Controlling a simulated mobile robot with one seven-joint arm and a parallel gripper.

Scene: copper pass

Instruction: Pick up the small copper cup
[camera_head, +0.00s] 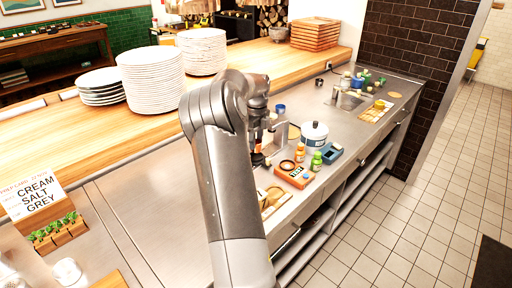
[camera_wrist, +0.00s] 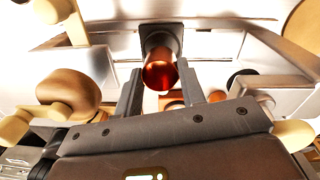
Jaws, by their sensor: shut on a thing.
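The small copper cup (camera_wrist: 160,73) shows in the wrist view as a shiny reddish-copper cylinder between the two grey fingers. My gripper (camera_wrist: 160,82) is shut on it. In the head view my gripper (camera_head: 262,150) is above the steel counter, partly hidden by my arm. A small orange-copper patch (camera_head: 257,159) shows under it, probably the cup. I cannot tell whether the cup touches the surface below.
Stacked white plates (camera_head: 151,80) stand on the wooden ledge. The steel counter (camera_head: 140,205) at left has bare room.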

